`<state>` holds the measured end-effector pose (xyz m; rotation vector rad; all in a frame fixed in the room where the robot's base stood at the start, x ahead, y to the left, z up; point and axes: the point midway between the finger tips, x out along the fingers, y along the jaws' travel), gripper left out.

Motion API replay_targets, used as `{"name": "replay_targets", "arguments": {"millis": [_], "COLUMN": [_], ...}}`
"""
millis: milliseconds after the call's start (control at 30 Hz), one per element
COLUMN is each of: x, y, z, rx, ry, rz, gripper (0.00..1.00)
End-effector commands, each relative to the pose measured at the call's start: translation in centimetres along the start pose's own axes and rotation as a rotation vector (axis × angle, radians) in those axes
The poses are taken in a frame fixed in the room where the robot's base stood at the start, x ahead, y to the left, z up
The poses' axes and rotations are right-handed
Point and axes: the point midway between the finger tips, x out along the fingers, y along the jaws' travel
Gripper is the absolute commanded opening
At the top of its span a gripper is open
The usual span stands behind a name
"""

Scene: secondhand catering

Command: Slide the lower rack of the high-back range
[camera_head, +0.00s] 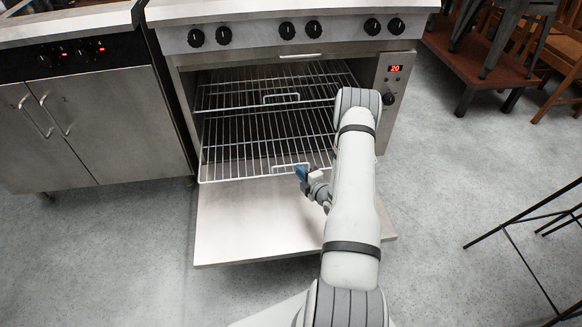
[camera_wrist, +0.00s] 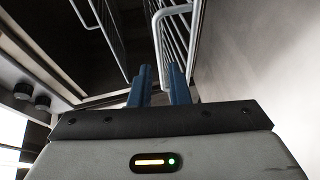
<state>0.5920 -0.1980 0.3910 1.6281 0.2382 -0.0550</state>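The high-back range (camera_head: 291,45) stands ahead with its oven door (camera_head: 255,215) lowered flat. The lower rack (camera_head: 262,140) is a light wire grid with a small wire handle (camera_head: 283,166) at its front. It reaches forward over the inner part of the door. My gripper (camera_head: 300,172) is at the right part of this handle. In the wrist view, the gripper's blue fingers (camera_wrist: 159,82) are a little apart, with the handle's bar (camera_wrist: 157,35) running into the gap between them. Contact with the bar is not clear.
The upper rack (camera_head: 265,88), with its own handle (camera_head: 281,98), is above the lower one. A steel cabinet (camera_head: 120,125) stands left of the range. A red-brown table (camera_head: 470,62) and chairs are at the right. Black metal legs (camera_head: 520,245) stand at right. The floor before the door is clear.

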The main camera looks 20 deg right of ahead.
Motion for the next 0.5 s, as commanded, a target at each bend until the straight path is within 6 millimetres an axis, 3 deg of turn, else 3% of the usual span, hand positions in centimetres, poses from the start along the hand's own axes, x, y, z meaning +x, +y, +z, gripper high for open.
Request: {"name": "replay_targets", "arguments": {"millis": [500], "x": [7.0], "y": [-0.1], "z": [0.1], "rx": [0.000], "ry": [-0.001], "rz": [0.000], "gripper": [0.16]}}
